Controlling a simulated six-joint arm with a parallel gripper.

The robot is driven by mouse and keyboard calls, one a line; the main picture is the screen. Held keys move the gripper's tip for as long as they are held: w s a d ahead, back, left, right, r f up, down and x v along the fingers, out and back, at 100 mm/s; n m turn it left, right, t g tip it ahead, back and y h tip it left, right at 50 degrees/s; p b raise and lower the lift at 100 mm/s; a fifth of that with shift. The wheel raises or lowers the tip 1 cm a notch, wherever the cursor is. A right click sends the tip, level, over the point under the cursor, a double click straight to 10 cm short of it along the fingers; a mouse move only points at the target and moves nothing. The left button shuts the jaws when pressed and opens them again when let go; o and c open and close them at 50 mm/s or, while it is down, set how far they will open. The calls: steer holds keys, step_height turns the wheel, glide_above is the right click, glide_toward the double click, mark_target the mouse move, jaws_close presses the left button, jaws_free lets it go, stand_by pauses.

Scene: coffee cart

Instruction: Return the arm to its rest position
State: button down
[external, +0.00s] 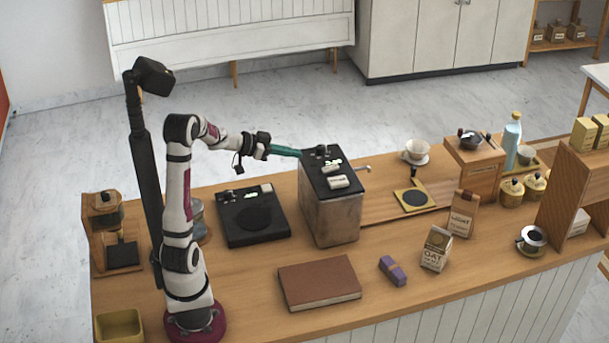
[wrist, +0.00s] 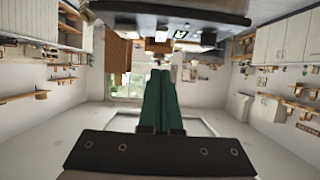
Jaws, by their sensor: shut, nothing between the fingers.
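My arm stands at the left end of the wooden counter, raised and bent, reaching right in the external view. My gripper (external: 299,153) has green fingers and is shut with nothing between them. Its tips are beside the black top of the metal box (external: 331,211); I cannot tell if they touch it. In the wrist view the green fingers (wrist: 160,76) lie together, pointing toward a dark flat edge.
On the counter (external: 240,265) are a black scale-like plate (external: 252,214), a brown book (external: 319,283), a purple block (external: 393,271), an oat carton (external: 436,249) and a paper bag (external: 463,213). A wooden stand (external: 102,235) is left of my arm. Space above the book is free.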

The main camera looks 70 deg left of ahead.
steer(key=shift+s+r, duration=0.1)
steer(key=shift+s, duration=1.15)
